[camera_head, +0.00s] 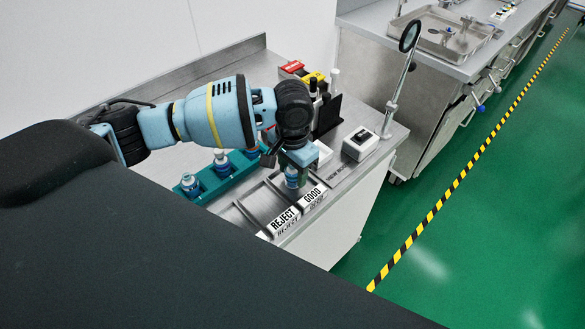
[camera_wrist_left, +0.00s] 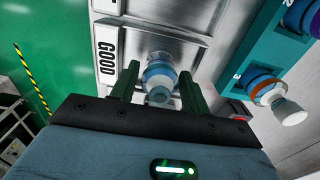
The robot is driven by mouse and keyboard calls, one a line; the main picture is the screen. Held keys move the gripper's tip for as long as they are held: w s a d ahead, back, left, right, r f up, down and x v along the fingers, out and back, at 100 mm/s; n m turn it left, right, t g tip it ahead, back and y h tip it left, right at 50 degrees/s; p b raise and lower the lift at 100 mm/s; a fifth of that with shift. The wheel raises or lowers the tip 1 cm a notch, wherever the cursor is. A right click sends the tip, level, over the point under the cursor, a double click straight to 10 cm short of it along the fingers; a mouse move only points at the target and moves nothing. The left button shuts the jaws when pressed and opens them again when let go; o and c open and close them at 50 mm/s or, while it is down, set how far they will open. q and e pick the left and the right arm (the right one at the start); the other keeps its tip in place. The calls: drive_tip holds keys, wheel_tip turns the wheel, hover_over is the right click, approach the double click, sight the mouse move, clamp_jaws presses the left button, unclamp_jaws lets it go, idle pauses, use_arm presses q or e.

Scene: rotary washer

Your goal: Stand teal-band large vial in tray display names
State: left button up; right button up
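A clear vial with a blue-teal band (camera_wrist_left: 160,74) stands in the GOOD section of the metal tray (camera_wrist_left: 195,52). In the head view the vial (camera_head: 291,177) shows just below my left gripper (camera_head: 293,165), behind the GOOD label. In the left wrist view the two dark fingers (camera_wrist_left: 158,88) are on either side of the vial's top, with a small gap visible on each side. The gripper looks open around it. The vial's base is partly hidden. My right gripper is not in view.
A teal rack (camera_head: 208,178) with several blue vials stands left of the tray. REJECT (camera_head: 284,221) and GOOD (camera_head: 313,196) labels mark the tray's front. Dark bottles stand behind the gripper.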

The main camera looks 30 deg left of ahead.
use_arm(q)
drive_tip(key=shift+o, duration=0.8)
drive_tip(key=shift+r, duration=0.15)
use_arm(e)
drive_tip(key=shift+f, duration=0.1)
use_arm(q)
wheel_tip(320, 180, up, 12)
drive_tip(key=p, duration=0.1)
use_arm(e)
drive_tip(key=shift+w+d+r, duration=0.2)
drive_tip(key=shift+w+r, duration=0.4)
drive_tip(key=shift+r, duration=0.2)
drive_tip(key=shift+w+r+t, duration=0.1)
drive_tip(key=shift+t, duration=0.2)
use_arm(q)
drive_tip(key=shift+s, duration=0.1)
